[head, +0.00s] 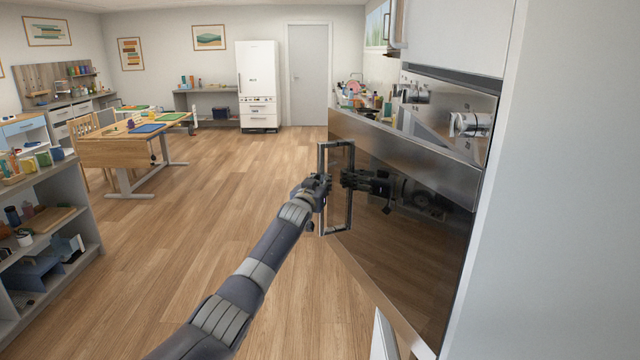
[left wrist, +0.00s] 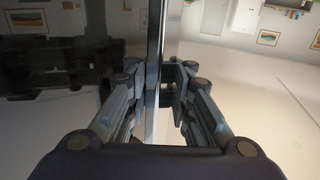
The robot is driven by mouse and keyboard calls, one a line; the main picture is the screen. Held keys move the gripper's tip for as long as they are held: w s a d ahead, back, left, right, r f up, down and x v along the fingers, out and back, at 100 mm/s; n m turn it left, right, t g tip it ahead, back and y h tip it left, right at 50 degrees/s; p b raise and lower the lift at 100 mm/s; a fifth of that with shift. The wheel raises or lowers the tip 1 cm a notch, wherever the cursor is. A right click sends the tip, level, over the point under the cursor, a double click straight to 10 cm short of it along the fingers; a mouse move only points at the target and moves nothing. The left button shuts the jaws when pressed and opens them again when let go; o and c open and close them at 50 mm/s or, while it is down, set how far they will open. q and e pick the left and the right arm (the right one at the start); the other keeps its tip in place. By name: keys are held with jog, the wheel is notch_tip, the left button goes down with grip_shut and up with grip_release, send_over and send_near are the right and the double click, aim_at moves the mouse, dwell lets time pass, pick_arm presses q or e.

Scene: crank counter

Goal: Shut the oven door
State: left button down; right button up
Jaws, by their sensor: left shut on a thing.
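The oven door (head: 400,225) is a dark glossy panel with a steel border, on the right in the head view. It stands swung out at an angle from the cabinet front, with its free edge toward the room. A long upright metal handle (head: 350,190) is near that free edge. My left gripper (head: 320,186) is shut on the handle bar. In the left wrist view the handle bar (left wrist: 155,70) runs upright between the fingers of the left gripper (left wrist: 157,88). The dark door surface mirrors my arm. My right gripper is not in view.
Oven knobs (head: 470,125) are on the steel panel above the door. A pale cabinet side (head: 560,200) fills the right. The wooden floor (head: 200,230) left of the door is clear. A shelf unit (head: 60,230) stands at the left, with a table (head: 120,150) farther back.

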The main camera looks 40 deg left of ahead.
pick_arm(q)
jog(key=shift+w+d+f, duration=0.1)
jog(key=shift+d+f, duration=0.3)
jog(key=shift+f, duration=0.15)
jog(key=c, duration=1.7)
grip_release()
jog(key=shift+o, duration=1.3)
jog(key=shift+d+r, duration=0.15)
jog(key=shift+d, duration=0.1)
jog(key=shift+r, duration=0.25)
jog(key=shift+a+r, duration=0.1)
jog(key=shift+s, duration=0.25)
jog(key=v, duration=1.1)
jog(key=shift+s+d, duration=0.2)
jog(key=shift+d, duration=0.05)
jog(key=shift+f, duration=0.2)
